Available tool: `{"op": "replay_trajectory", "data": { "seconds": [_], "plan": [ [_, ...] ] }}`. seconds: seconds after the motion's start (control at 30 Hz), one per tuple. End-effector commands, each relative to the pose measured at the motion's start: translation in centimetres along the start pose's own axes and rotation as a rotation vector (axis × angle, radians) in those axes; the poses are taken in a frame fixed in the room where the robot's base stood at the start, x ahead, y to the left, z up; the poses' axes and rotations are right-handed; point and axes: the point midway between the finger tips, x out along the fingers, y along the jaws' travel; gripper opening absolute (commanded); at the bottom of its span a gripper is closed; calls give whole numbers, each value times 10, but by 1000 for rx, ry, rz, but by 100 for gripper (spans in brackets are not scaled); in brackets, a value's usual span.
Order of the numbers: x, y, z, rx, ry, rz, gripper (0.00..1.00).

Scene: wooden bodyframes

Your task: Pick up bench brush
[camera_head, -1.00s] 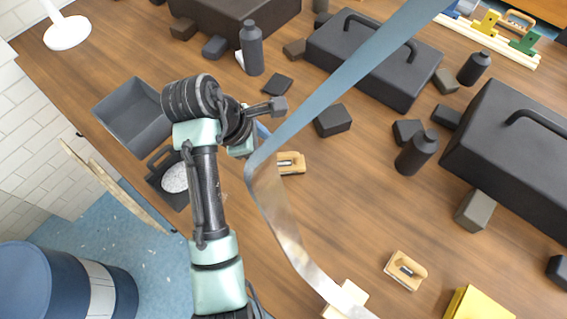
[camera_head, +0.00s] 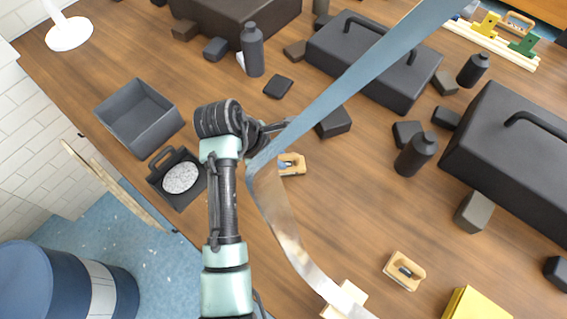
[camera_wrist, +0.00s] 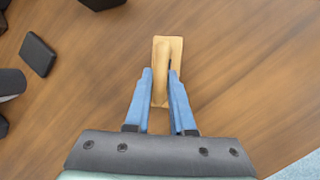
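A light wooden block with a raised handle (camera_head: 293,163), which looks like the bench brush, lies on the table just right of my wrist, partly covered by my arm and the curved strip. In the wrist view this wooden piece (camera_wrist: 160,97) is straight ahead, with its handle lined up between my fingers. My gripper (camera_wrist: 160,72) has two blue fingers standing apart, one on each side of the handle. I cannot tell whether they touch it. A similar wooden piece (camera_head: 404,271) lies at the lower right.
A grey open bin (camera_head: 140,118) and a black tray with a speckled pad (camera_head: 178,178) are on the left. Black toolboxes (camera_head: 372,62), bottles (camera_head: 416,153) and small dark blocks (camera_head: 333,122) crowd the back and right. Bare tabletop lies right of the wooden piece.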

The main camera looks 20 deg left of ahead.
Motion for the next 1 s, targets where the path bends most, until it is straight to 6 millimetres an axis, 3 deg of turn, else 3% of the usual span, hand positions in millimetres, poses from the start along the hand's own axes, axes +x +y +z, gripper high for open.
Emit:
{"op": "replay_trajectory", "data": {
  "seconds": [0.03,0.1,0.6,1.0],
  "plan": [
    [0,0,0,0,0,0,11],
    [0,0,0,0,0,0,0],
    [-4,2,2,2,-1,3,0],
    [-70,17,30,4,-1,5,0]
  ]
}}
